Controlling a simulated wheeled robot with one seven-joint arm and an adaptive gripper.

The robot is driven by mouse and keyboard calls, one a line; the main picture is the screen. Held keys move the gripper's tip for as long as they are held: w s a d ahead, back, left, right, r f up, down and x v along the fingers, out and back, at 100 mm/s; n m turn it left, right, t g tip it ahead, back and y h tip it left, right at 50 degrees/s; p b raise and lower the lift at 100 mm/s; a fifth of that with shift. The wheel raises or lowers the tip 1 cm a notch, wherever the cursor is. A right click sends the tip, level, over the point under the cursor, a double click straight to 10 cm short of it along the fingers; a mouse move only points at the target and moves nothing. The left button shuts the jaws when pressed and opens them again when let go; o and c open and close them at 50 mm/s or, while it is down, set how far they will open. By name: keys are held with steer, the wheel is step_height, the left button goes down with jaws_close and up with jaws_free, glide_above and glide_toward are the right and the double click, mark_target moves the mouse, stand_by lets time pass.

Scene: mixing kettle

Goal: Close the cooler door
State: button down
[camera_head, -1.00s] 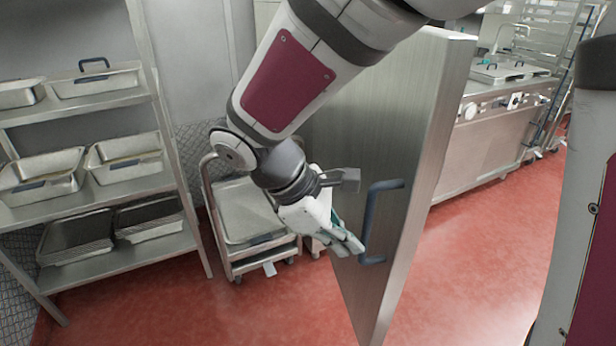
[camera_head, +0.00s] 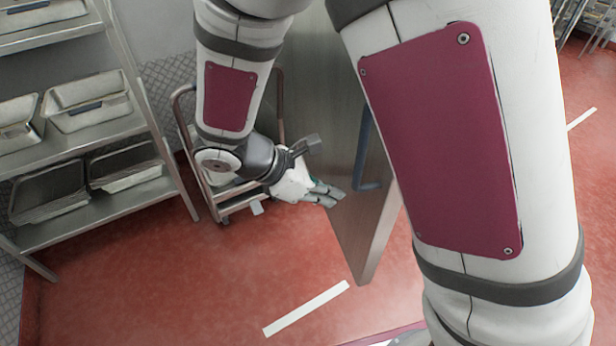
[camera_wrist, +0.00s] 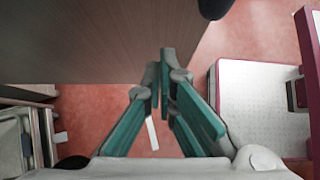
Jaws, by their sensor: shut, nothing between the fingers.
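The cooler door (camera_head: 335,125) is a tall metal panel standing open, seen partly edge-on in the head view, with my arm hiding its upper and right parts. Its dark blue bar handle (camera_head: 363,150) is partly hidden behind my arm. My gripper (camera_head: 336,197) is shut and empty, with its fingertips close to the door face, left of the handle's lower end. I cannot tell whether they touch. In the wrist view the door (camera_wrist: 100,40) fills the upper left, and the fingertips (camera_wrist: 166,55) come together near its lower edge. The cooler's opening is not in view.
A shelf rack (camera_head: 110,200) with metal pans stands at the left. A wheeled cart (camera_head: 215,195) stands behind my gripper. The red floor below the door is clear, with a white stripe (camera_head: 305,308) on it.

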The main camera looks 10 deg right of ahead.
mark_target(366, 199)
steer(key=shift+w+d+f, duration=0.1)
steer(key=shift+d+f, duration=0.1)
steer(key=shift+d, duration=1)
steer(key=shift+d+f, duration=0.2)
steer(key=shift+d, duration=1)
